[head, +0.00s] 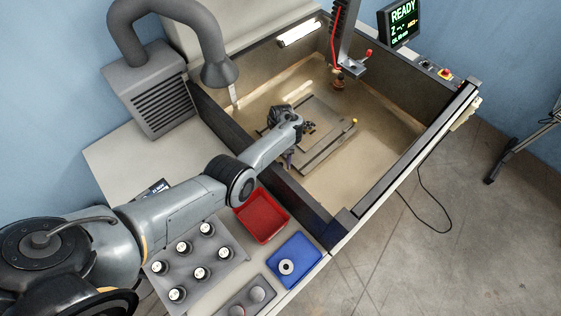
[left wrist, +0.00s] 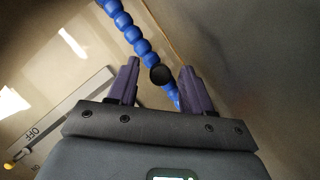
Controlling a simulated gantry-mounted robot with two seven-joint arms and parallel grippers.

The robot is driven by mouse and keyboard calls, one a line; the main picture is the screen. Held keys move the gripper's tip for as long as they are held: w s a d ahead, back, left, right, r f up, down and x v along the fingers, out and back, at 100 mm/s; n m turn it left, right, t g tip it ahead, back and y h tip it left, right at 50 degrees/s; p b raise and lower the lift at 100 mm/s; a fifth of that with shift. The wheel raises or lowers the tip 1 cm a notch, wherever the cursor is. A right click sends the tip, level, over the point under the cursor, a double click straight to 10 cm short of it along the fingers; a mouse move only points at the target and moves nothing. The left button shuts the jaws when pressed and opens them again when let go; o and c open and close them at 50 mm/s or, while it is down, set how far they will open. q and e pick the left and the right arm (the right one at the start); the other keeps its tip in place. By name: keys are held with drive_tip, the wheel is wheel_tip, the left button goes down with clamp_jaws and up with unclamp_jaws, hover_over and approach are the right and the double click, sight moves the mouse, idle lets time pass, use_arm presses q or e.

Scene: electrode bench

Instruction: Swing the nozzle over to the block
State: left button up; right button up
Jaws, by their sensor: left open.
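The nozzle is a blue segmented hose (left wrist: 135,37) in the left wrist view. It runs from the top down between my left gripper's fingers, with a round black knob (left wrist: 161,75) on it and a pointed blue tip below. My left gripper (left wrist: 160,66) is open, its two purple fingers on either side of the hose with gaps visible. The hose is hidden there by my arm. Small dark parts (head: 309,127) lie on the plate; I cannot tell whether one is the block.
Tank walls (head: 410,145) surround the plate. A machine head with a red hose (head: 338,80) hangs above its far side. A red tray (head: 262,216), blue tray (head: 312,253) and electrode rack (head: 213,238) stand in front.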

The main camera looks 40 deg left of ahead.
use_arm(q)
drive_tip(key=shift+c, duration=0.3)
clamp_jaws()
use_arm(e)
drive_tip(key=shift+f, duration=0.1)
